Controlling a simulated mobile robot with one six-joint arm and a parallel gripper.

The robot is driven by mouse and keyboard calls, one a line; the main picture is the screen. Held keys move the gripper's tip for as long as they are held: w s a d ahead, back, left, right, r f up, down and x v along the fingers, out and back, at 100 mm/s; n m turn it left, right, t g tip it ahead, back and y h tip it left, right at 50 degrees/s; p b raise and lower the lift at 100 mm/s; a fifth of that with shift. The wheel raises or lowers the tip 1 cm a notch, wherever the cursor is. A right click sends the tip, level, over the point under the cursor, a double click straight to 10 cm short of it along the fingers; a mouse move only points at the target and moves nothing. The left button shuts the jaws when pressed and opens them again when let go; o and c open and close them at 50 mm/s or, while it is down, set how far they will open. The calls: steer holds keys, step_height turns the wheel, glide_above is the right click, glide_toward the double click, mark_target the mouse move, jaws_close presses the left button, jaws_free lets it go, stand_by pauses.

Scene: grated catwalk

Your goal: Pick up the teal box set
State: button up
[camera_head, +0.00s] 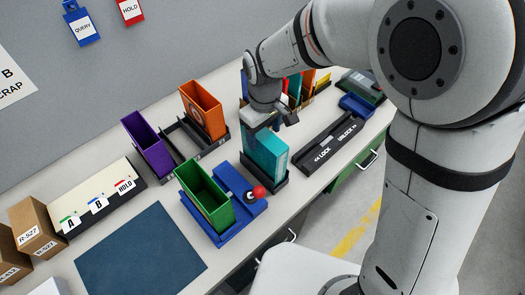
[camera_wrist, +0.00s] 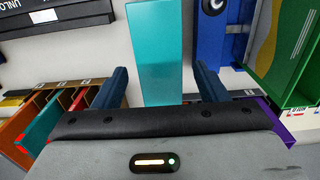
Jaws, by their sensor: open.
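The teal box set (camera_head: 266,154) stands upright in a dark holder (camera_head: 272,184) on the bench in the head view. My gripper (camera_head: 270,122) is right above its top end, pointing down. In the wrist view the teal box (camera_wrist: 157,48) lies between my two dark blue fingers (camera_wrist: 160,85), with a gap visible on each side. The fingers are open. Whether they touch the box is not visible, and part of its top is hidden by my gripper in the head view.
A green bin (camera_head: 204,194) on a blue fixture with a red-knobbed lever (camera_head: 259,191) stands close left. A purple box (camera_head: 147,144) and an orange box (camera_head: 203,108) stand in a black rack behind. A LOCK/UNLOCK bar (camera_head: 330,142) lies right. The blue mat (camera_head: 140,255) is bare.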

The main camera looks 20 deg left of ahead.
steer(key=shift+f, duration=1.15)
jaws_close()
